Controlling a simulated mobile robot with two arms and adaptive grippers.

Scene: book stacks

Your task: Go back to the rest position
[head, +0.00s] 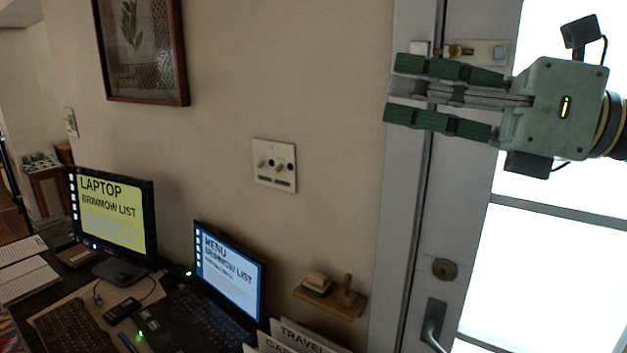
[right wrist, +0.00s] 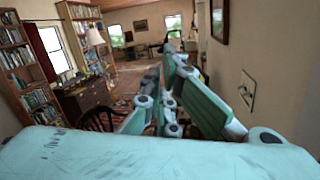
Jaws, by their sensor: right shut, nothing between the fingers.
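My right gripper (head: 388,90) is at the upper right of the head view, in front of the white door frame. Its green fingers point left, lie close together and hold nothing. In the right wrist view the fingers (right wrist: 172,75) reach forward into the room, with the wall close on their right. My left gripper is in neither view.
A glazed door (head: 555,265) with a handle (head: 433,325) is at the right. A wall switch plate (head: 274,165) and a framed picture (head: 141,50) are on the wall. A monitor (head: 115,215) and a laptop (head: 229,272) stand on the desk at lower left. Bookshelves (right wrist: 25,75) stand across the room.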

